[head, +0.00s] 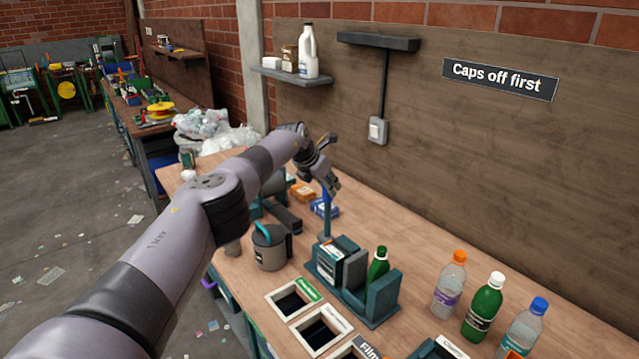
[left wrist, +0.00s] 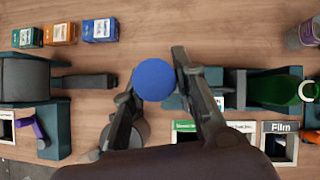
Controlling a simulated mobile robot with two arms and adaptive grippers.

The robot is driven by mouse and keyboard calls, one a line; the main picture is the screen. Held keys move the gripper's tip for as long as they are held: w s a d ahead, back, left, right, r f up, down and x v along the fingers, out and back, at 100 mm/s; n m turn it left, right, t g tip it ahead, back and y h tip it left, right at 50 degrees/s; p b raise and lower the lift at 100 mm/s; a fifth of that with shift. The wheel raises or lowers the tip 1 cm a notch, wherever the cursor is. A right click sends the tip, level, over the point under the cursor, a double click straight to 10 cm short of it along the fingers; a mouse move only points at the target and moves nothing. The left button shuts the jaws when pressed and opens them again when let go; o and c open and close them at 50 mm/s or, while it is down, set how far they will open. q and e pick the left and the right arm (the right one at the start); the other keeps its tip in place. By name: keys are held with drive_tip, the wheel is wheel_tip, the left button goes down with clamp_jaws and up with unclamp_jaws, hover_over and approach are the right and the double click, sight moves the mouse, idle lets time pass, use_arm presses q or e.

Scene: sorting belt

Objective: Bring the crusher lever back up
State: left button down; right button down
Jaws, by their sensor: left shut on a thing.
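The crusher (head: 350,277) is a teal and grey machine on the bench, with a green bottle (head: 378,265) lying or leaning in its right end. Its lever (head: 327,222) stands close to upright at the left end. The lever's round blue knob (left wrist: 153,79) shows from above in the left wrist view. My left gripper (head: 326,172) is at the top of the lever. In the left wrist view its fingers (left wrist: 158,76) are on either side of the knob, shut on it. The crusher body (left wrist: 262,88) lies to the right there. My right gripper is in neither view.
A grey canister (head: 270,248) with a teal handle stands left of the crusher. Small boxes (head: 303,192) lie behind the lever. White-framed bin openings (head: 294,299) are in front. Three capped bottles (head: 487,305) stand at the right. A dark machine (left wrist: 25,80) is left of the gripper.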

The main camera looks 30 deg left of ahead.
use_arm(q)
drive_tip(key=shift+w, duration=0.1)
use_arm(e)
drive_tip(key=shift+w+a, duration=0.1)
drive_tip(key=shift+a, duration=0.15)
use_arm(q)
drive_tip(key=c, duration=1.7)
unclamp_jaws()
drive_tip(key=shift+d, duration=0.1)
drive_tip(key=o, duration=0.4)
drive_tip(key=shift+w+f, duration=0.1)
drive_tip(key=shift+w, duration=0.15)
drive_tip(key=shift+s, duration=0.1)
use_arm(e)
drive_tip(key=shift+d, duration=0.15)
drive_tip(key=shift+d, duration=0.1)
